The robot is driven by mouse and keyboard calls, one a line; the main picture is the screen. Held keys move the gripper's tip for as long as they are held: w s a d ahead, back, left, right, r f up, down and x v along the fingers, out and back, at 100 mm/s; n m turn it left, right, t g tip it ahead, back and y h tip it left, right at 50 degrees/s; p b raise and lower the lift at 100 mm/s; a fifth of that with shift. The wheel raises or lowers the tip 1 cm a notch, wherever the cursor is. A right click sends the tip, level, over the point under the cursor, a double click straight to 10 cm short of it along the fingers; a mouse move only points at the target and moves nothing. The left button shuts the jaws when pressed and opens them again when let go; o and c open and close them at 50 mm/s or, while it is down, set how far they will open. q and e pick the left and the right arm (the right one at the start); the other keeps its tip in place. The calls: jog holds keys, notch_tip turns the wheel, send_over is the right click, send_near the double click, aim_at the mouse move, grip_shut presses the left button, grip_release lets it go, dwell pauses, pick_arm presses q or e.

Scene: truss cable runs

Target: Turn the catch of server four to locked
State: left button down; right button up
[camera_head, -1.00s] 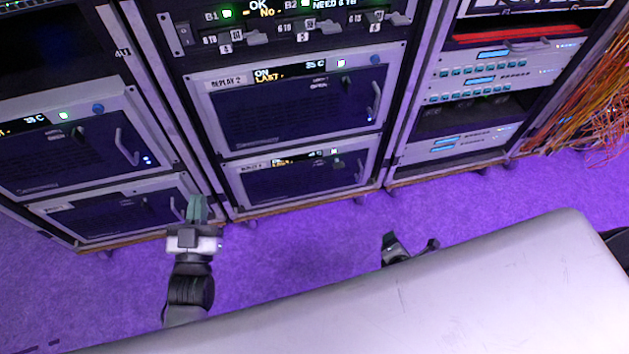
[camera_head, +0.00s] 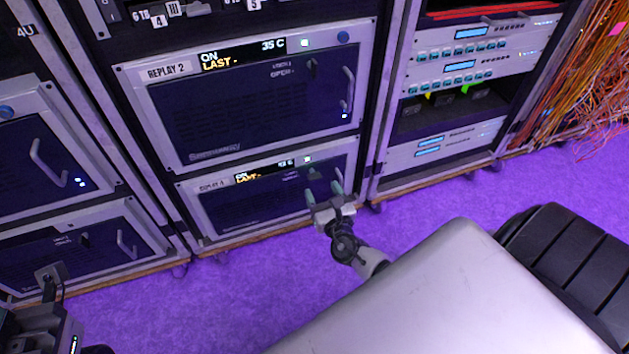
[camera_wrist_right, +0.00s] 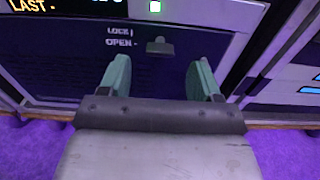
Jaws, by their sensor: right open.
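The lower server in the middle rack (camera_head: 225,217) has a small display, a green light and a label that seems to read Replay 4, though it is blurred. Its dark catch (camera_wrist_right: 159,46) shows in the right wrist view beside the printed words LOCK and OPEN, level with the OPEN mark. My right gripper (camera_head: 325,192) is open and empty in front of this server's right part. In the right wrist view its two green fingers (camera_wrist_right: 158,80) stand apart below the catch, not touching it. My left gripper (camera_head: 50,278) is partly visible at the lower left; its jaws are unclear.
The Replay 2 server (camera_head: 255,105) sits directly above, with its own catch (camera_head: 313,70) and handle (camera_head: 348,92). A left rack (camera_head: 55,160) and a right rack (camera_head: 455,100) flank it. Orange cables (camera_head: 590,80) hang at the far right. Purple floor (camera_head: 210,300) lies clear in front.

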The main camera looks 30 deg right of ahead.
aim_at(316, 179)
jog(key=b+x, duration=0.1)
jog(key=x, duration=0.4)
jog(key=shift+w+d, duration=0.1)
jog(key=c, duration=0.9)
